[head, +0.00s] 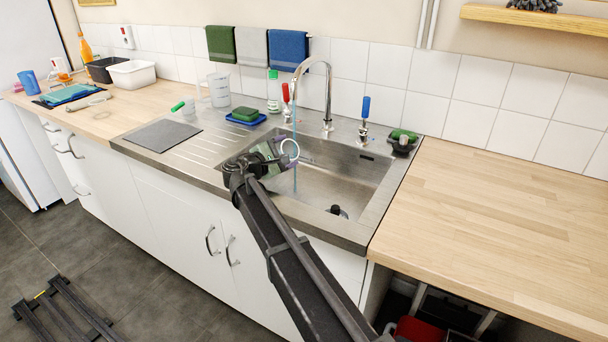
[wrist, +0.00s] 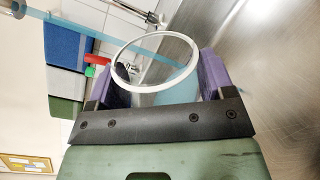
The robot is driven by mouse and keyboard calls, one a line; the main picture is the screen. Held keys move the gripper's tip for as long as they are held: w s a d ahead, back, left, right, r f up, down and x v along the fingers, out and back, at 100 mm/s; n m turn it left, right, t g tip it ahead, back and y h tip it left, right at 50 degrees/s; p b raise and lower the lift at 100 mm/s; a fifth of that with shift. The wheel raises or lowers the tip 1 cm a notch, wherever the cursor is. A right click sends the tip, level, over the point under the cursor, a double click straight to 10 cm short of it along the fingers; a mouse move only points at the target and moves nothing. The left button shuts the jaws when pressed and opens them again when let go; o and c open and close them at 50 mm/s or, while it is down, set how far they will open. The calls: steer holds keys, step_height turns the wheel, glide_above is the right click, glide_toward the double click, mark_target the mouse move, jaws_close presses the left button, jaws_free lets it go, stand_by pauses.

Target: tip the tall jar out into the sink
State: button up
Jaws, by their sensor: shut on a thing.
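My gripper (head: 276,152) is over the left part of the sink (head: 340,178), rolled onto its side. Its purple-padded fingers (wrist: 155,85) are shut on a clear jar, whose pale round rim (head: 290,149) shows in the head view. The jar is tipped, with its mouth toward the right in the head view. In the wrist view the rim (wrist: 118,72) sits between the fingers; the jar's body is mostly hidden. I cannot tell whether anything is left inside. A thin blue water stream (head: 295,182) falls from the tap (head: 327,95) close beside the rim.
A clear container (head: 219,90), a green sponge on a blue dish (head: 246,116) and a grey mat (head: 163,136) are on the drainer. Red and blue tap handles (head: 365,108) flank the spout. The right wooden worktop (head: 490,205) is clear.

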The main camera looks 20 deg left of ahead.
steer(key=shift+r+m, duration=0.15)
steer(key=shift+m, duration=0.15)
steer(key=shift+f+m, duration=0.4)
steer(key=shift+m, duration=0.4)
stand_by(0.3)
steer(key=shift+r+m, duration=0.45)
steer(key=shift+m, duration=0.35)
stand_by(0.4)
steer(key=shift+s+d+f+m+y, duration=0.3)
steer(key=shift+d+f+m, duration=0.1)
steer(key=shift+d+m, duration=0.35)
stand_by(0.4)
steer(key=shift+s+d+r+m+p, duration=0.15)
steer(key=shift+r+m+p, duration=0.25)
steer(key=shift+m, duration=0.55)
steer(key=shift+d+r+m+p, duration=0.25)
steer(key=shift+r+m, duration=0.15)
steer(key=shift+m, duration=0.5)
stand_by(1.1)
